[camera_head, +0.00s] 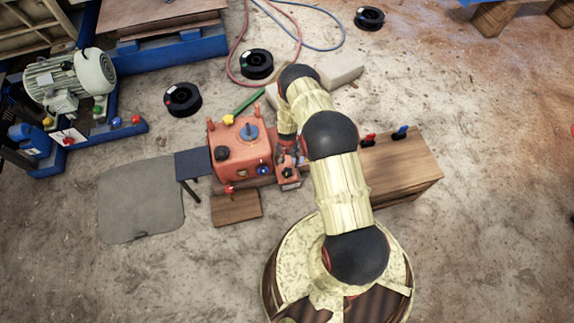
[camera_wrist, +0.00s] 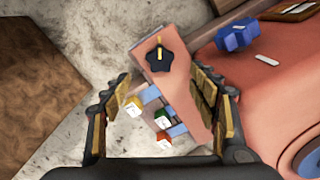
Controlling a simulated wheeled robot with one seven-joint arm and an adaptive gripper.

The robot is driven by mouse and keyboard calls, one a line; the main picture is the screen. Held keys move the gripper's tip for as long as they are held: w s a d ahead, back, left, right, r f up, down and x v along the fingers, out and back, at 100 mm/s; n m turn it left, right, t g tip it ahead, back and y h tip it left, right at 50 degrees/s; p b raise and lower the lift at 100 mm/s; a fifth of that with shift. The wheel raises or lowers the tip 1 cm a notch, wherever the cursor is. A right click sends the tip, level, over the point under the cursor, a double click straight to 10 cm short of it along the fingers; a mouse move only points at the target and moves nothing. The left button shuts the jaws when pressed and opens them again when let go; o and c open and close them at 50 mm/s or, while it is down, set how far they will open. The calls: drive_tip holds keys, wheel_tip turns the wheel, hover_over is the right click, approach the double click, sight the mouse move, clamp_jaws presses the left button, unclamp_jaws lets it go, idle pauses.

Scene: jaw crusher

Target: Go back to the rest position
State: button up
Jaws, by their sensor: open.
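My gripper (camera_wrist: 165,88) is open in the wrist view, with one padded finger on each side of an orange control box (camera_wrist: 184,38). In the head view the box (camera_head: 290,184) stands at the right side of the red machine (camera_head: 239,147). My arm comes up from my base and bends down towards the box, and the gripper itself is hard to make out there.
A wooden box (camera_head: 402,172) with red and blue clamps stands to the right of my arm. A grey motor (camera_head: 70,80) on a blue frame stands at the left. Black spools (camera_head: 183,99) and hoses lie at the back. The floor at the right is clear.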

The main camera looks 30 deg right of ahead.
drive_tip(key=shift+r, duration=0.25)
idle(0.5)
drive_tip(key=s+a+n+g, duration=0.2)
drive_tip(key=s+a, duration=0.1)
drive_tip(key=s, duration=0.6)
drive_tip(key=s+a+r+n+g+p, duration=0.1)
drive_tip(key=a+r+n, duration=0.1)
drive_tip(key=r, duration=1.9)
drive_tip(key=s+a+r+n+p, duration=0.1)
drive_tip(key=s+a+r+n, duration=0.15)
drive_tip(key=r, duration=1.85)
drive_tip(key=s+a+r+n+t+p, duration=0.1)
drive_tip(key=s+a+r+t, duration=0.1)
drive_tip(key=r, duration=1)
drive_tip(key=s+a+r+t+p, duration=0.2)
drive_tip(key=s+r, duration=0.5)
drive_tip(key=r, duration=0.6)
drive_tip(key=s+a+r+n+t+p, duration=0.1)
drive_tip(key=s+a+r+t, duration=0.3)
drive_tip(key=r, duration=0.9)
drive_tip(key=shift+s+a+n+t+p, duration=0.15)
drive_tip(key=shift+s+n+t+p, duration=0.15)
drive_tip(key=shift+p, duration=0.25)
drive_tip(key=shift+r, duration=0.1)
